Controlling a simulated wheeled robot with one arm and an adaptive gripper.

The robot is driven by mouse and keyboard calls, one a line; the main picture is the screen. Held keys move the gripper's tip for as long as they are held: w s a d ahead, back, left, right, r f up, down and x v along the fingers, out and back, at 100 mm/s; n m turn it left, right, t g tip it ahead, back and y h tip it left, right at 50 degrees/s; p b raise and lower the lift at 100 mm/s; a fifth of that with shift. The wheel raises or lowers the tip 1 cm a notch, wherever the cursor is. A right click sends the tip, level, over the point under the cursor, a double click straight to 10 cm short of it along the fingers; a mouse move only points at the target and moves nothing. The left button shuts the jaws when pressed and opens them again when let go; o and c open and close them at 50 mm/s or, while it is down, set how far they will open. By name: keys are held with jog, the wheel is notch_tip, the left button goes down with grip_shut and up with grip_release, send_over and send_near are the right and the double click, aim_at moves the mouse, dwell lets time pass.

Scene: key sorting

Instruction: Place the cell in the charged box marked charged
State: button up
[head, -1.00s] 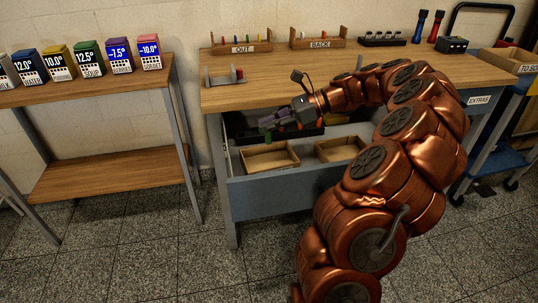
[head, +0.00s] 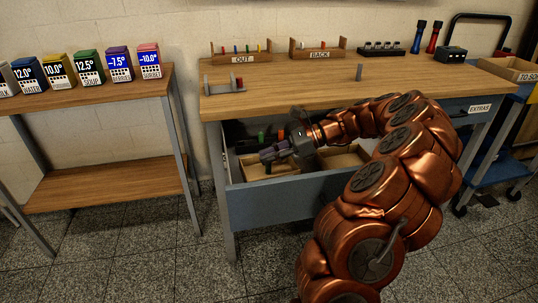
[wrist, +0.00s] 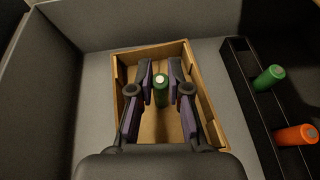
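In the wrist view a green cell (wrist: 160,92) stands upright between the fingertips of my gripper (wrist: 161,82). The pads appear closed against its two sides. The cell is over or in an open wooden box (wrist: 205,92), and its lower end is hard to make out. In the head view my gripper (head: 268,154) points down-left over the left wooden box (head: 244,170) in the open drawer. No "charged" marking is readable on the box in either view.
A second wooden box (head: 350,160) sits to the right in the drawer, partly behind my arm. A black tray (wrist: 240,66) beside the left box holds a green cell (wrist: 269,78) and an orange cell (wrist: 297,135). The drawer front (head: 280,203) and worktop (head: 290,98) bound the space.

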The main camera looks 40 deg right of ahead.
jog(key=o, duration=0.4)
jog(key=shift+s+d+r, duration=0.2)
jog(key=shift+d+r, duration=0.1)
jog(key=shift+r, duration=0.05)
jog(key=p+v, duration=0.3)
jog(key=v, duration=0.8)
jog(key=shift+d+f, duration=0.1)
